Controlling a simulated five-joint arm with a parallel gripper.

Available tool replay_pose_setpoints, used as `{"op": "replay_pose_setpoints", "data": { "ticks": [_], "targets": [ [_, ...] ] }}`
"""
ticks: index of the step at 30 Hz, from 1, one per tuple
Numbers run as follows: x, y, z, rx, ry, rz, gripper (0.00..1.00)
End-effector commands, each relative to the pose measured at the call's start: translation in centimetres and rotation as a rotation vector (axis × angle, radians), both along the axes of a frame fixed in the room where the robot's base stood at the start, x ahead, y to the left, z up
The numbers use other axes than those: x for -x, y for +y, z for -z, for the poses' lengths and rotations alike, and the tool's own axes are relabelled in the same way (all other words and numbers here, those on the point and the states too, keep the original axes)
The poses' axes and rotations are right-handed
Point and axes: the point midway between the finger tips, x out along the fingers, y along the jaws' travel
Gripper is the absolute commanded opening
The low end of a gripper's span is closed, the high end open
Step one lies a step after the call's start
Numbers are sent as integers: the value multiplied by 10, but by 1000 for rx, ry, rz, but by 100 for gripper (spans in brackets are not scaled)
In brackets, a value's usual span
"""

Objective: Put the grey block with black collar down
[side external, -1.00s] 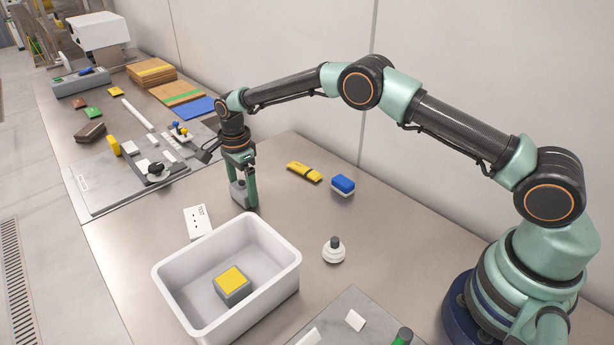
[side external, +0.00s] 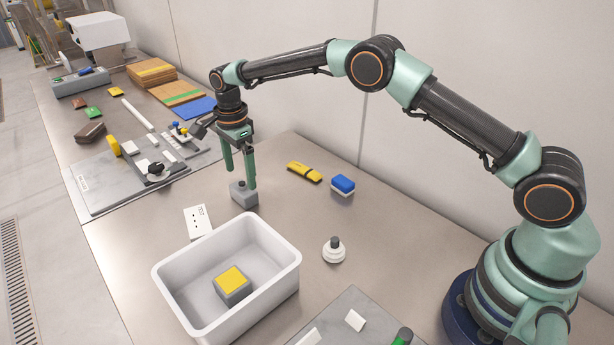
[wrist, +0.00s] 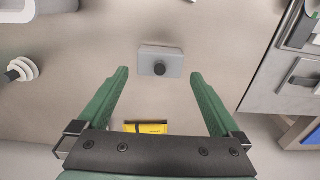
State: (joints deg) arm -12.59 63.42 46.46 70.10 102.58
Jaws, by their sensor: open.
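The grey block with black collar (side external: 243,195) rests on the metal table, just behind the white bin. In the wrist view the grey block (wrist: 160,62) lies flat, with a round black piece on top. My gripper (side external: 239,178) is open and stands just above the block, its green fingers pointing down. In the wrist view my gripper (wrist: 158,74) has its fingers spread wide, with the block in the space ahead between them and a gap on each side. Neither finger touches the block in that view.
A white bin (side external: 283,272) holding a yellow-topped grey block (side external: 233,285) stands in front. A white card (side external: 197,221) lies to the left. A yellow tool (side external: 304,172), a blue-topped block (side external: 342,186) and a white knob (side external: 333,250) are to the right. Bare table lies between them.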

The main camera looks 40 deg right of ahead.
Motion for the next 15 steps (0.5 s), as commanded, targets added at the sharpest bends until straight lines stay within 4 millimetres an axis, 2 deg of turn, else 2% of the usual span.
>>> {"op": "replay_pose_setpoints", "data": {
  "ticks": [1,6,15],
  "targets": [
    [-1,0,-12,-1,-3,0,100],
    [-1,0,-43,-1,-4,0,100],
    [1,-2,-71,-2,-8,-18,100]
  ]
}}
